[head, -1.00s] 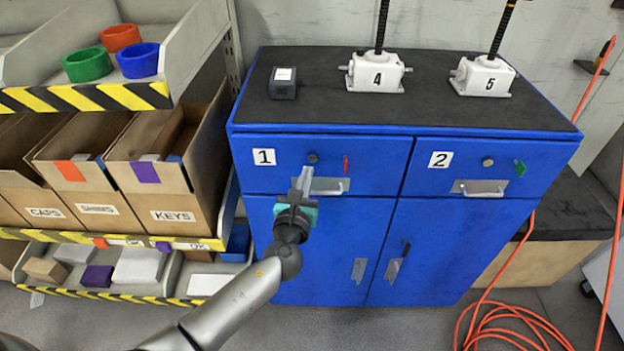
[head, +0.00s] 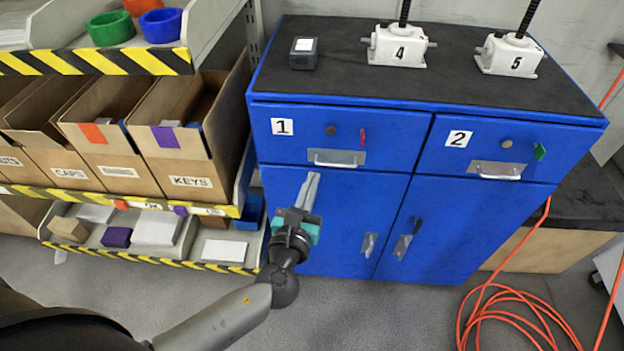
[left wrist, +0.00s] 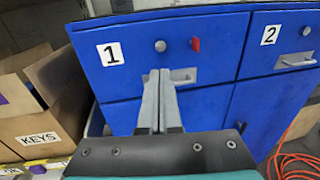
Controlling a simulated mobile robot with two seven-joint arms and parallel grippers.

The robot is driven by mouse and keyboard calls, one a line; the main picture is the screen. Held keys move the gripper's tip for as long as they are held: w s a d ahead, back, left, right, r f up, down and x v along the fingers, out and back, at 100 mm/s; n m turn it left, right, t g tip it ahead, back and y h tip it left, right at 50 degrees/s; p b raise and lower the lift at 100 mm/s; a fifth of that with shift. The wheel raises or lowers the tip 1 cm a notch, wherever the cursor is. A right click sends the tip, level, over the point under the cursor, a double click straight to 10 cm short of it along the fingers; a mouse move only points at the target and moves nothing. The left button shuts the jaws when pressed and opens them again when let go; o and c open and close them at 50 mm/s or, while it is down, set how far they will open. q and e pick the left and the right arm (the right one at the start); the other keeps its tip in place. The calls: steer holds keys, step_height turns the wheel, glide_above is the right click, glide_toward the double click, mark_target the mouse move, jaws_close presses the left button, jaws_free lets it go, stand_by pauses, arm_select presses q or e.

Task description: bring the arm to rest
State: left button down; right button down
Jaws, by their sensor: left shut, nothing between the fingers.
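My left gripper (head: 308,190) is shut and empty. In the head view it is in front of the blue cabinet (head: 330,215), below the handle of drawer 1 (head: 336,158). In the left wrist view its closed fingers (left wrist: 159,100) point toward the cabinet and overlap part of the drawer 1 handle (left wrist: 183,76). I cannot tell the exact gap to the cabinet front, but nothing is held. Drawer 1 and drawer 2 (head: 497,171) look closed. My right gripper is not in view.
Screw jacks 4 (head: 398,48) and 5 (head: 510,55) and a small dark box (head: 304,54) stand on the cabinet top. A shelf rack with cardboard boxes (head: 190,175) is at the left. An orange cable (head: 510,310) lies on the floor at the right.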

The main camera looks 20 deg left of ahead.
arm_select(q)
steer(key=s+a+f+n+g, duration=0.1)
steer(key=s+f+n+g, duration=0.25)
steer(key=f, duration=0.65)
steer(key=s+a+f+n+g+b, duration=0.1)
steer(key=s+a+f+n+g, duration=0.15)
steer(key=s+f+n, duration=0.45)
steer(key=s+a+f+n+g, duration=0.1)
steer(key=s+f+n+g, duration=0.15)
steer(key=f, duration=0.95)
steer(key=s+f+n+g, duration=0.2)
steer(key=s+f+n, duration=0.2)
steer(key=s+n, duration=0.2)
steer(key=s+d+f+n+g+h, duration=0.1)
steer(key=s+f+n+g, duration=0.2)
steer(key=s, duration=0.8)
steer(key=s+d+f+n+g+h, duration=0.1)
steer(key=s+f+n+g, duration=0.2)
steer(key=s+f+n, duration=0.4)
steer(key=s+n, duration=0.2)
steer(key=n, duration=0.1)
steer(key=shift+b, duration=0.4)
